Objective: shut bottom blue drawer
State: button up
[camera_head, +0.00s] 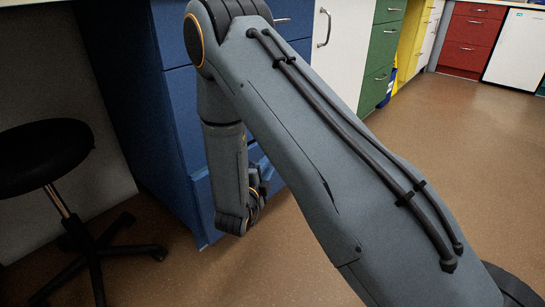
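The blue drawer cabinet (185,105) stands left of centre with several drawer fronts facing right. Its bottom blue drawer (203,192) is low down, just above the floor, and partly covered by my arm. Its front seems to stand slightly out from the drawer above, but how far it is open I cannot tell. My gripper (262,182) is low, in front of or beside the bottom drawer. My own wrist hides most of the gripper, so its fingers and any contact with the drawer are unclear.
A black stool (45,155) on a wheeled base stands left of the blue cabinet. A white cabinet door (338,50), green drawers (381,50) and red drawers (470,38) line the back. The brown floor (460,150) at right is clear.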

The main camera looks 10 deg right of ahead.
jog(key=b+x, duration=0.3)
jog(key=x, duration=0.4)
jog(key=shift+w+d, duration=0.2)
jog(key=shift+w, duration=0.1)
jog(key=shift+r, duration=0.1)
grip_shut()
